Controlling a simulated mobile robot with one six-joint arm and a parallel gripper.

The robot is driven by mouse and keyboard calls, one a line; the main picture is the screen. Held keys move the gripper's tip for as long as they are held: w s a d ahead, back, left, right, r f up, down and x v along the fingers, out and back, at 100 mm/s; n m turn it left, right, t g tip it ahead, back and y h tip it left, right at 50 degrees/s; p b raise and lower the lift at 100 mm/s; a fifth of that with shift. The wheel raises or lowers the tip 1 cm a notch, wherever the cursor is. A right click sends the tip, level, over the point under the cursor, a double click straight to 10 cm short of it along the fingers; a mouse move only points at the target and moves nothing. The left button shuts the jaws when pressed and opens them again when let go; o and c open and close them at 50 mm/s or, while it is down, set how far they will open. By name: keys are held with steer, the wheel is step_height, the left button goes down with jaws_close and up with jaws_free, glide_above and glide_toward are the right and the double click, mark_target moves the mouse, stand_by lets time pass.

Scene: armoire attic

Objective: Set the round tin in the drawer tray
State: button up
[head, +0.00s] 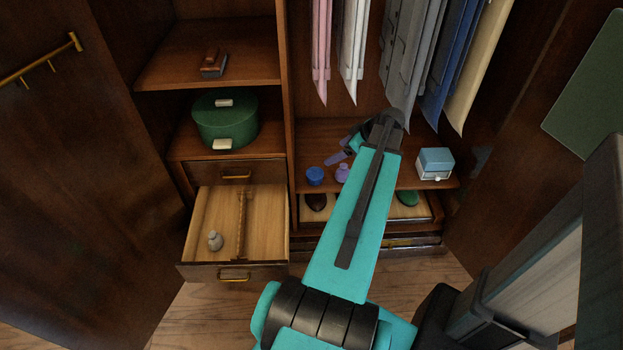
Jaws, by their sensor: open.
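A small blue round tin (315,177) stands on the low shelf under the hanging clothes, near its left end. A drawer (262,228) is pulled open at the lower left; its light wood tray floor is split by a raised twisted divider. A small grey bottle-like item (215,240) sits in its left part. My gripper (338,153) is above and behind the blue tin, slightly to its right, partly hidden by my arm. It is open and apart from the tin.
A lilac pot (342,173) stands right beside the tin. A pale blue box (435,163) is at the shelf's right end. A green round box (225,119) sits above the closed drawer (236,172). Clothes (405,60) hang over the shelf. The drawer's right part is clear.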

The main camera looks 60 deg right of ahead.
steer(key=f+b, duration=0.1)
steer(key=f, duration=0.1)
steer(key=b, duration=0.5)
glide_toward(315, 173)
steer(key=v, duration=0.4)
steer(key=shift+f, duration=0.25)
steer(key=shift+w, duration=0.1)
steer(key=shift+b+x, duration=0.35)
steer(key=shift+x, duration=3.95)
steer(key=shift+x, duration=2.6)
steer(key=shift+c, duration=0.4)
